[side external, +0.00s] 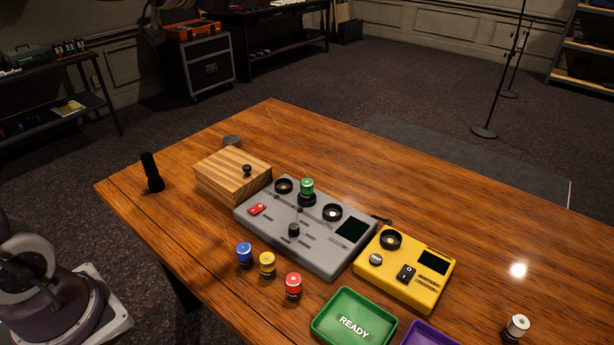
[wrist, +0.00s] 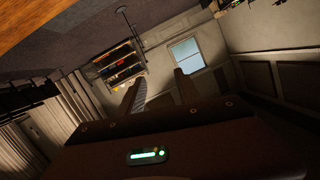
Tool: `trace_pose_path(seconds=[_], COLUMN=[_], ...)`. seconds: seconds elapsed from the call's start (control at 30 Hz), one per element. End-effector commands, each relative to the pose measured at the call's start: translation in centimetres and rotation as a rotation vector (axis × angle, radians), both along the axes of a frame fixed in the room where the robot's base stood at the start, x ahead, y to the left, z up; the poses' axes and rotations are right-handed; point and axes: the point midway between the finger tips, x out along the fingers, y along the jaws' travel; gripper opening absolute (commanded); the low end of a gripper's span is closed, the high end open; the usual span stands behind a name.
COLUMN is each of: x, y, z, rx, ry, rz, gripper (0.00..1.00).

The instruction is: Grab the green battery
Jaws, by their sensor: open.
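The green battery (side external: 307,186) stands upright in the black middle socket of the grey mixing panel (side external: 265,217) in the side view. Empty-looking round sockets sit on either side of it. My gripper (wrist: 159,80) shows in the wrist view with its two fingers apart and nothing between them. It points at the room's walls and a window, away from the panel, and the battery is not in the wrist view. The gripper is outside the side view, so its distance from the battery cannot be told.
Blue (side external: 244,253), yellow (side external: 267,264) and red (side external: 293,286) batteries stand in front of the panel. A yellow tester (side external: 418,290), a green tray (side external: 340,303), a purple tray (side external: 428,334) and a white battery (side external: 517,327) are right. A wooden box (side external: 222,175) and black flashlight (side external: 152,172) are left.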

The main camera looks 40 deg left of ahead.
Motion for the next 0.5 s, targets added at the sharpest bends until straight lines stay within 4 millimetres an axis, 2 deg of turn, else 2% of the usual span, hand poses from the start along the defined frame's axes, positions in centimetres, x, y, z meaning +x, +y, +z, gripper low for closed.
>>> trace_pose_path(seconds=[0.03, 0.1, 0.2, 0.3, 0.4, 0.5], x=[1.9, 4.0, 5.7, 6.2, 5.6, 5.2], y=[-0.6, -2.0, -3.6, -4.7, -5.2, -5.3], z=[-0.8, -2.1, -5.0, -8.7, -12.7, -16.6], rx=[-0.003, -0.018, -0.056, -0.106, -0.166, -0.181], ry=[-0.002, 0.010, 0.074, 0.180, 0.319, 0.335], rz=[-0.074, -0.197, -0.359, -0.501, -0.621, -0.629], gripper=[0.40, 0.40, 0.40, 0.40, 0.40, 0.40])
